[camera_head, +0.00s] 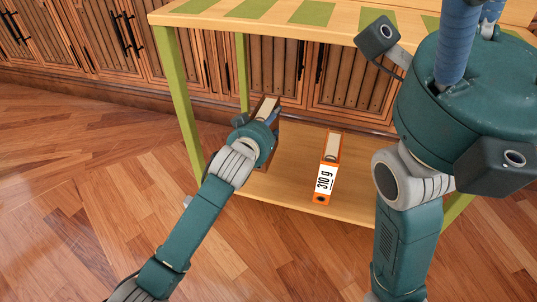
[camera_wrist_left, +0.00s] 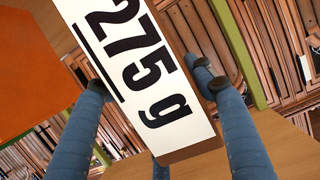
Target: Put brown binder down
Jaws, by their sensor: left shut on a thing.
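The brown binder (camera_head: 265,106) is at the left part of the low wooden shelf board (camera_head: 290,160), under the table top. Its white label reading 275 g (camera_wrist_left: 140,75) fills the middle of the left wrist view. My left gripper (camera_head: 266,117) is shut on the binder, with a blue finger on each side of it. The wrist hides much of the binder in the head view, and I cannot tell whether its base touches the board. My right gripper (camera_head: 468,30) is cut off at the top right, its fingertips out of frame.
An orange binder (camera_head: 329,148) labelled 310 g stands on the board, right of the brown one with bare board between. Green table legs (camera_head: 180,100) and the striped table top (camera_head: 240,22) frame the space. Wooden cabinets (camera_head: 350,80) stand behind.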

